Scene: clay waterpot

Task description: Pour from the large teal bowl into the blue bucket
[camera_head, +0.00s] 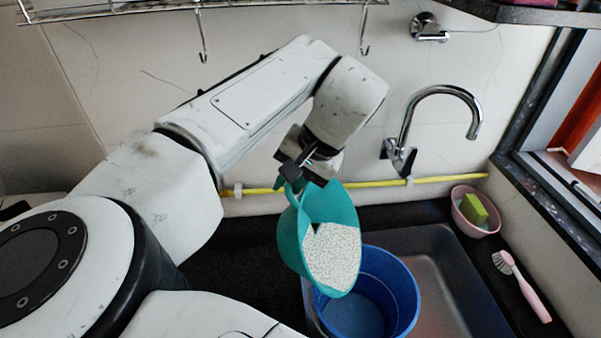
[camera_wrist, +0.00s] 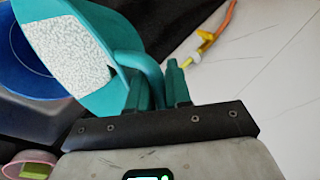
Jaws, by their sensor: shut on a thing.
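The large teal bowl (camera_head: 292,239) is tilted, its opening facing down and to the right over the blue bucket (camera_head: 404,275). White granular contents (camera_head: 333,256) lie inside it, reaching its lower rim; no falling stream shows. My gripper (camera_head: 297,180) is shut on the bowl's handle at its upper side. In the wrist view the bowl (camera_wrist: 125,30) and its handle sit at the fingers (camera_wrist: 157,95). The bucket stands at the sink, partly hidden behind the bowl; its visible inside looks empty. The bucket also shows in the wrist view (camera_wrist: 25,75).
A metal sink basin (camera_head: 440,265) lies right of the bucket. A chrome faucet (camera_head: 405,125) and a yellow hose (camera_head: 370,183) are on the wall behind. A pink bowl with a sponge (camera_head: 474,212) and a pink brush (camera_head: 522,285) are on the right counter. A wire rack hangs above.

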